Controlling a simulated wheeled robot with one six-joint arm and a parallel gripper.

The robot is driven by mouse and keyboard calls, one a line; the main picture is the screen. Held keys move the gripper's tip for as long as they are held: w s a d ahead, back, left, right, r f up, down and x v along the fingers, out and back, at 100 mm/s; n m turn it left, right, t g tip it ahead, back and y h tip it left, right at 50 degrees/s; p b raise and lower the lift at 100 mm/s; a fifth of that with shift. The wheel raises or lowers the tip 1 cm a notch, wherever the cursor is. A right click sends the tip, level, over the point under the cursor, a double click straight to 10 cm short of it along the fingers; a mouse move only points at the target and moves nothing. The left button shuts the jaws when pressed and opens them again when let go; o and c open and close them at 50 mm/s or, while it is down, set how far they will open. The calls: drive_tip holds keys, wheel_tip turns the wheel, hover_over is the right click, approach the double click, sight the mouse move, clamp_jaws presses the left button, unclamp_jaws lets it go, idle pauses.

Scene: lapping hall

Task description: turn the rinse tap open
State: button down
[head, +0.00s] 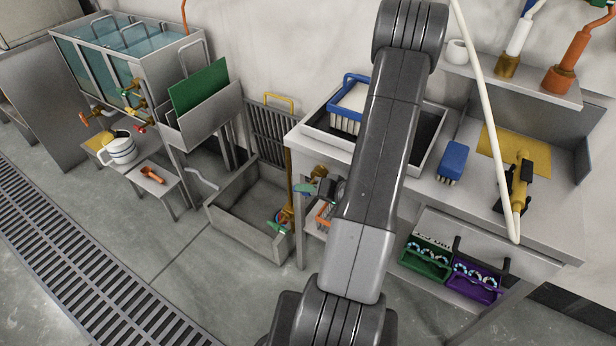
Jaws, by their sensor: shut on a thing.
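A brass tap (318,172) sits by the left leg of the right-hand bench, above the floor trough. A green lever handle (304,189) sticks out to the left below it. My gripper (322,188) shows only as a small dark part at the lever's right end, and it is shut on the lever. My arm hides most of the gripper, so its fingertips are not clear. A second brass valve with a green and red handwheel (279,223) stands lower, at the trough's right edge. No label shows which one is the rinse tap.
The grey trough (228,222) stands on the floor left of the bench. A yellow upright pipe (289,180) runs beside the bench leg. An orange-handled basket (323,214) is close below my gripper. Green (427,262) and purple (474,281) crates sit under the bench.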

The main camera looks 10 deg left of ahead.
drive_tip(key=h+p, duration=0.1)
drive_tip(key=p, duration=0.2)
drive_tip(key=r+g+h+p, duration=0.1)
drive_tip(key=h+p, duration=0.1)
drive_tip(key=p, duration=0.1)
drive_tip(key=shift+a, duration=0.15)
drive_tip(key=g+h+p, duration=0.1)
drive_tip(key=h+p, duration=0.2)
drive_tip(key=p, duration=0.2)
drive_tip(key=shift+g+h+p, duration=0.3)
drive_tip(key=shift+h+p, duration=0.1)
drive_tip(key=g+h+p, duration=0.1)
drive_tip(key=h+p, duration=0.2)
drive_tip(key=p, duration=0.2)
drive_tip(key=shift+f+p, duration=0.15)
drive_tip(key=shift+p, duration=0.25)
drive_tip(key=shift+f+g+h+p, duration=0.2)
drive_tip(key=shift+g+h+p, duration=0.1)
drive_tip(key=shift+h+p, duration=0.55)
drive_tip(key=shift+f, duration=0.1)
drive_tip(key=c, duration=1.3)
unclamp_jaws()
drive_tip(key=shift+c, duration=0.2)
